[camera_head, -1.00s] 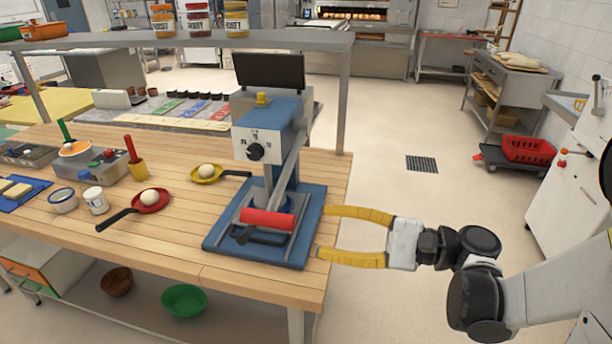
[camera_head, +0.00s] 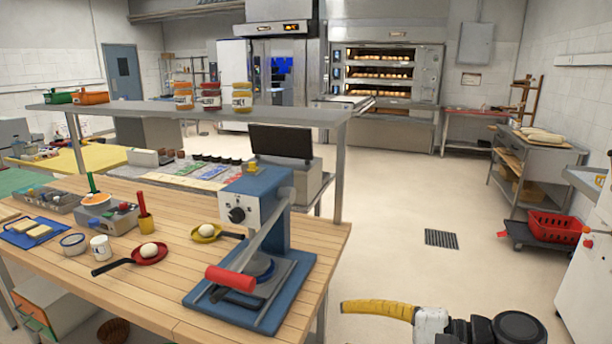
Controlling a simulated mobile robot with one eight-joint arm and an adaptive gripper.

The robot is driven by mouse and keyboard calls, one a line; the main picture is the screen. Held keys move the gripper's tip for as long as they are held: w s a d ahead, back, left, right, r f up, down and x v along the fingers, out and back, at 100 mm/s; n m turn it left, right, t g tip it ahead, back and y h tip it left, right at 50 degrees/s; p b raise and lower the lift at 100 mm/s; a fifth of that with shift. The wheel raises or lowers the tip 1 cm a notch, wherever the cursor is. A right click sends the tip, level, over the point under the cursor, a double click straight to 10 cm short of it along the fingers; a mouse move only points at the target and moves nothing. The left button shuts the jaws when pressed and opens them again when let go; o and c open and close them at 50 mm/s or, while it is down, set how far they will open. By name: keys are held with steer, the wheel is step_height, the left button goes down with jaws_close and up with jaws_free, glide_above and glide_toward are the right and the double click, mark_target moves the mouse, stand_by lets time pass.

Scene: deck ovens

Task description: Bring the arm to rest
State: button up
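My gripper (camera_head: 385,312) is at the bottom of the head view, right of the wooden table's front corner and over the floor. One yellow finger shows in full, pointing left. The other finger is below the frame edge. Clear floor shows under the visible finger, with nothing held against it. The finger is apart from the blue press (camera_head: 262,215) on the table. Only the wrist end of my arm shows along the bottom edge.
The table (camera_head: 328,240) holds the press with its red-handled lever (camera_head: 230,278), two small pans (camera_head: 150,256) (camera_head: 205,233) and containers. A shelf (camera_head: 300,115) with jars stands behind. A red crate (camera_head: 553,226) sits at right. The middle floor is open.

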steer(key=s+d+f+n+h, duration=0.2)
steer(key=s+d+n+h, duration=0.1)
steer(key=d+n+h, duration=0.2)
steer(key=s+d+f+n+t+h, duration=0.1)
steer(key=s+d+n+h, duration=0.3)
steer(key=h, duration=0.5)
steer(key=d+n, duration=0.1)
steer(key=d, duration=0.1)
steer(key=shift+s+d+f+n+t, duration=0.15)
steer(key=shift+d+f+n+t, duration=0.15)
steer(key=shift+d+f+n, duration=0.1)
